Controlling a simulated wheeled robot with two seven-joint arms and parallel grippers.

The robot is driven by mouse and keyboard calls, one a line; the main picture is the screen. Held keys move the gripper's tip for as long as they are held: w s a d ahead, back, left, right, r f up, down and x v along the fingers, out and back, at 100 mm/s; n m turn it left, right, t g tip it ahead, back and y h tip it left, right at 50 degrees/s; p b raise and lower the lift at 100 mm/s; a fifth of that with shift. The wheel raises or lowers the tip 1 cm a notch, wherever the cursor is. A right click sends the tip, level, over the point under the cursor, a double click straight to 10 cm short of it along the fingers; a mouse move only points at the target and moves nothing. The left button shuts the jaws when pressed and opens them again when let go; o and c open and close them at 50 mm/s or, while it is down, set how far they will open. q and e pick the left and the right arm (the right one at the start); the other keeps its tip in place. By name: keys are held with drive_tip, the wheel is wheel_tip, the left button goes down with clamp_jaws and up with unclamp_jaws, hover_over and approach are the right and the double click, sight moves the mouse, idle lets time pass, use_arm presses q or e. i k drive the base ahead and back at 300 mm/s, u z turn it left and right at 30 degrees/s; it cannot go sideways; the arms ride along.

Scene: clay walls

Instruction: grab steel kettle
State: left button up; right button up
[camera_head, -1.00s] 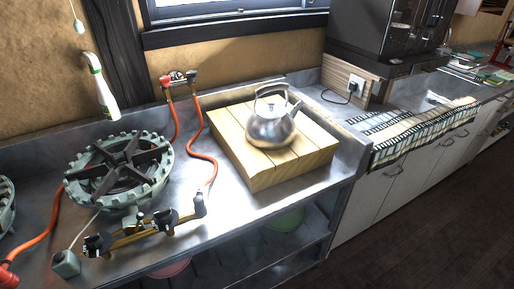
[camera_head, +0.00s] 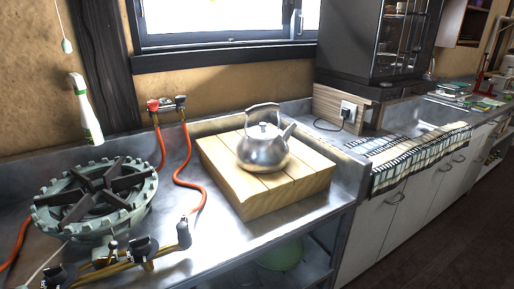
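The steel kettle (camera_head: 262,151) stands upright on a square wooden board (camera_head: 268,196) on the metal counter. Its arched handle (camera_head: 262,107) is on top, and its spout points to the right. Neither of my grippers shows in the head view.
A gas burner (camera_head: 97,199) with valves and orange hoses (camera_head: 190,170) sits left of the board. A white and green bottle (camera_head: 85,110) is near the wall. A checked cloth (camera_head: 415,157) lies on the right counter, beside a raised metal edge. A dark cabinet (camera_head: 372,45) stands behind.

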sight(253, 155)
drive_tip(key=z, duration=1.85)
drive_tip(key=i, duration=1.2)
drive_tip(key=u, duration=1.95)
